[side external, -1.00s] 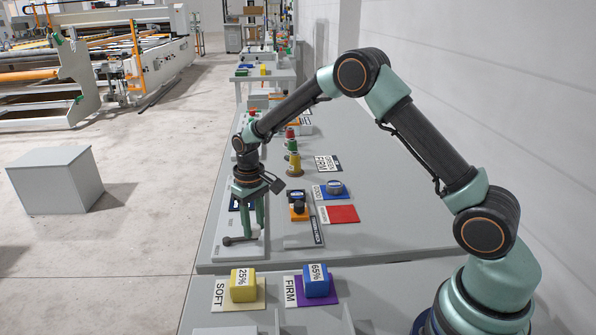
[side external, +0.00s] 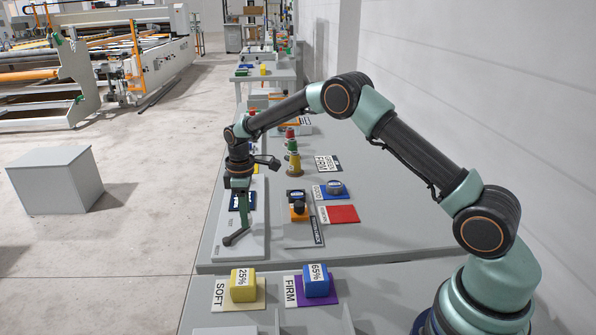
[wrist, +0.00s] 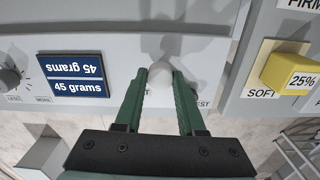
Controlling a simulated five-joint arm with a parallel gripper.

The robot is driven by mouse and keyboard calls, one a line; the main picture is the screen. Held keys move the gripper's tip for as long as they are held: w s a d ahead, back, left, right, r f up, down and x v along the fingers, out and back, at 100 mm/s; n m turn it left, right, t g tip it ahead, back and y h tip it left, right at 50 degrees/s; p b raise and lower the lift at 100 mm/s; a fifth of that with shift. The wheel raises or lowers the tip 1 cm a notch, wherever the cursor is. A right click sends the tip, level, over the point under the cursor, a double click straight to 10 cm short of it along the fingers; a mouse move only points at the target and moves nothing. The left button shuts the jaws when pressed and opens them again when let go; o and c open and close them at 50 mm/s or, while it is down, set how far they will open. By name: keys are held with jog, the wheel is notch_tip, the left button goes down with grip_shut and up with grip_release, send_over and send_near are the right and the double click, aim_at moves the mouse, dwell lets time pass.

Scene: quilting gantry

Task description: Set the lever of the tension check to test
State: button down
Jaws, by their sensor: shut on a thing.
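The tension check is a light grey panel (side external: 256,246) at the left edge of the bench. Its dark lever (side external: 235,238) lies low at the near end, slanting up to the right in the side view. My gripper (side external: 244,226) points down and is shut on the lever's free end. In the wrist view, a pale round knob (wrist: 160,74) sits between the fingertips of my gripper (wrist: 161,76). Lettering ending in "EST" shows right of the fingers, and other lettering is partly hidden behind them. The lever's bar and pivot are not clear there.
A blue "45 grams" display (wrist: 73,75) and a dial (wrist: 10,78) are on the panel. An orange-and-black device (side external: 298,208), a red pad (side external: 342,214) and a stack light (side external: 292,158) stand to the right. Yellow (side external: 243,287) and blue (side external: 316,284) blocks sit nearer.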

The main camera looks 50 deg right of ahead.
jog(key=shift+w+n, duration=0.25)
jog(key=shift+n, duration=0.15)
jog(key=c, duration=0.5)
grip_release()
jog(key=shift+r, duration=0.1)
notch_tip(320, 180, up, 12)
dwell(0.3)
